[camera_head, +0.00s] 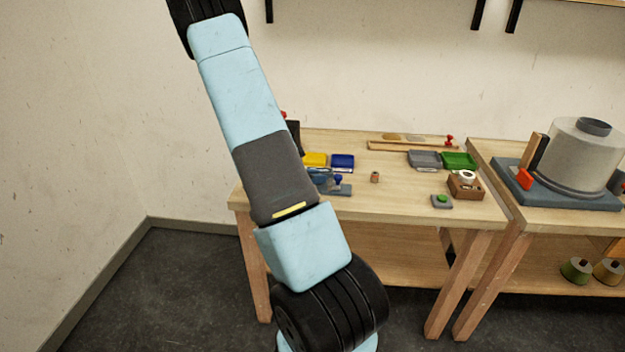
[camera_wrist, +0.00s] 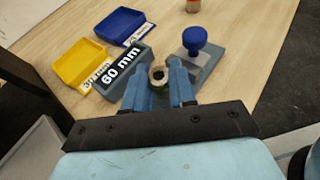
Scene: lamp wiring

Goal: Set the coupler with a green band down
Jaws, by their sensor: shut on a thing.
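My gripper (camera_wrist: 158,84) is shut on a small ring-shaped coupler (camera_wrist: 157,74) in the wrist view. The coupler has a pale rim and a dark open centre, and a bit of green shows low between the fingers. It is in front of the grey block labelled "60 mm" (camera_wrist: 122,74) and left of a grey fixture with a blue knob (camera_wrist: 195,38). I cannot tell whether its underside touches anything. In the head view my arm covers most of this area, and the held coupler cannot be made out.
A yellow tray (camera_wrist: 80,63) and a blue tray (camera_wrist: 124,26) lie beyond the labelled block. Another small coupler (camera_head: 375,177) stands on the wooden bench (camera_head: 400,200). A green-button box (camera_head: 442,201) and a brown box (camera_head: 465,186) sit at right. Bare wood lies between.

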